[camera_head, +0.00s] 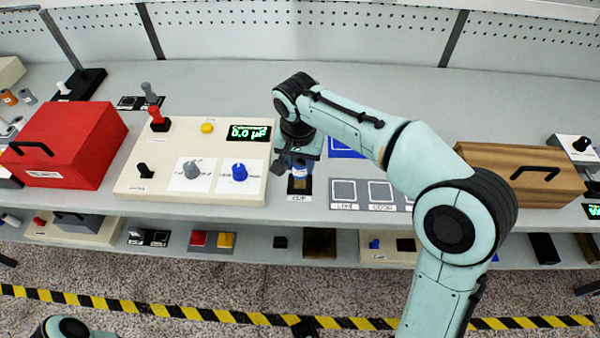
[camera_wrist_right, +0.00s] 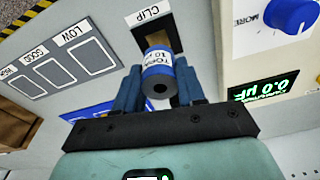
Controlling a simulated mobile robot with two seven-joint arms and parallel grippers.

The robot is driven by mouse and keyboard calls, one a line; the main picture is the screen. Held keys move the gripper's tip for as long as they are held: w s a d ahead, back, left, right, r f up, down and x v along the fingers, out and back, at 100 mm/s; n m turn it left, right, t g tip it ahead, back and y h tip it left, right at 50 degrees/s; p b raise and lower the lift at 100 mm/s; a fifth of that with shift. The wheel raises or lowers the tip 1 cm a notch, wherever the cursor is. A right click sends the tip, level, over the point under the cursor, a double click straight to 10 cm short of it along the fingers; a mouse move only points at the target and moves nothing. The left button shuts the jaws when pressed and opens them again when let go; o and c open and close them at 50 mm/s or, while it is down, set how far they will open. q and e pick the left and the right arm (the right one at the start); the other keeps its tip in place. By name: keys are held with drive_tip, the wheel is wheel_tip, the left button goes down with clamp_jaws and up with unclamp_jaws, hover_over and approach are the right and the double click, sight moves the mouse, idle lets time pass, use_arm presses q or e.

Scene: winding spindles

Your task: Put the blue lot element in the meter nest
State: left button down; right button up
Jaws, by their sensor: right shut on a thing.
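My right gripper (camera_wrist_right: 158,95) is shut on a blue cylinder (camera_wrist_right: 157,72) with a white label reading about "10 µ" and a dark hole in its end. In the head view the gripper (camera_head: 297,165) hangs just above the pad labelled CLIP, and the blue cylinder shows small between its fingers. The clip (camera_wrist_right: 163,36), a dark recess with a brass-coloured part, lies right beside the cylinder in the wrist view; I cannot tell whether they touch. The cream meter box (camera_head: 130,180) stands left of it, its green display (camera_head: 248,132) reading 0.0 µF.
Marked squares (camera_head: 344,190) labelled LOW and others lie right of the clip, with a blue-framed plate (camera_head: 346,148) behind. A red box (camera_head: 70,140) stands left, a wooden box (camera_head: 525,172) right. A lower shelf holds several small items.

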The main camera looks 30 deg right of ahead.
sight(300, 171)
drive_tip(key=shift+f+b, duration=0.3)
drive_tip(key=shift+f, duration=1.75)
drive_tip(key=shift+f, duration=0.15)
drive_tip(key=o, duration=1.1)
drive_tip(key=shift+c, duration=0.2)
drive_tip(key=shift+r, duration=0.3)
drive_tip(key=r, duration=0.4)
drive_tip(key=r+p, duration=0.1)
drive_tip(key=r, duration=0.2)
drive_tip(key=s+a+r+p, duration=0.1)
drive_tip(key=r, duration=0.3)
drive_tip(key=shift+r, duration=0.35)
